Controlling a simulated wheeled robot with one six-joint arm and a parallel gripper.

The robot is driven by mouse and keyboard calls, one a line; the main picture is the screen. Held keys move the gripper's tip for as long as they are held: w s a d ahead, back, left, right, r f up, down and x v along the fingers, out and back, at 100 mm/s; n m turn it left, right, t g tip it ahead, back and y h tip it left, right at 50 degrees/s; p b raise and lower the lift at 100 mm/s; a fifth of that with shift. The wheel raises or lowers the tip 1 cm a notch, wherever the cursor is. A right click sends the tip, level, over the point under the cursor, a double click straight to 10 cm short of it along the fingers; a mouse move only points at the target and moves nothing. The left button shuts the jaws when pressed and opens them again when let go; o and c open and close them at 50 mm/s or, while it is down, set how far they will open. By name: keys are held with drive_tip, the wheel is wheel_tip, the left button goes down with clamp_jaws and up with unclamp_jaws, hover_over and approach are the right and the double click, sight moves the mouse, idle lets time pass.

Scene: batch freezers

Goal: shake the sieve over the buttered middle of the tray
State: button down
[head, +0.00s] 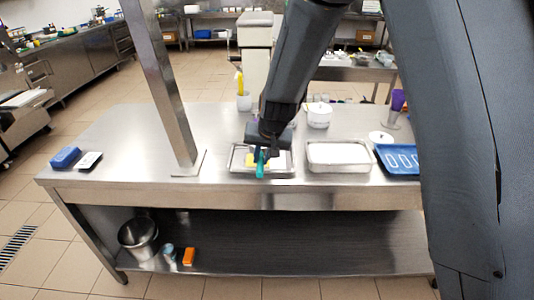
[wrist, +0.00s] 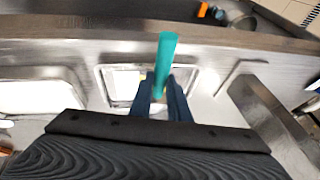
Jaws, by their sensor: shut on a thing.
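My gripper (head: 263,150) points down above the tray and is shut on a teal handle (head: 260,168), which I take to be the sieve's. The handle sticks out toward the table's front edge; it also shows in the wrist view (wrist: 167,55) between the fingers (wrist: 160,88). The sieve's bowl and mesh are hidden in both views. The shallow metal tray (head: 236,170) lies under my gripper. Its rim also shows in the wrist view (wrist: 103,90). A yellow patch (head: 250,160) shows in the tray, partly covered by my gripper. I cannot tell whether any powder lies there.
A steel post (head: 165,95) rises from the table left of the tray. A white-filled tray (head: 340,157) and a blue tray (head: 400,160) stand to the right, a white pot (head: 319,116) behind. A blue block (head: 66,157) lies far left. The front-left table top is clear.

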sight(262, 152)
drive_tip(key=shift+w, duration=1.85)
drive_tip(key=shift+s, duration=1.85)
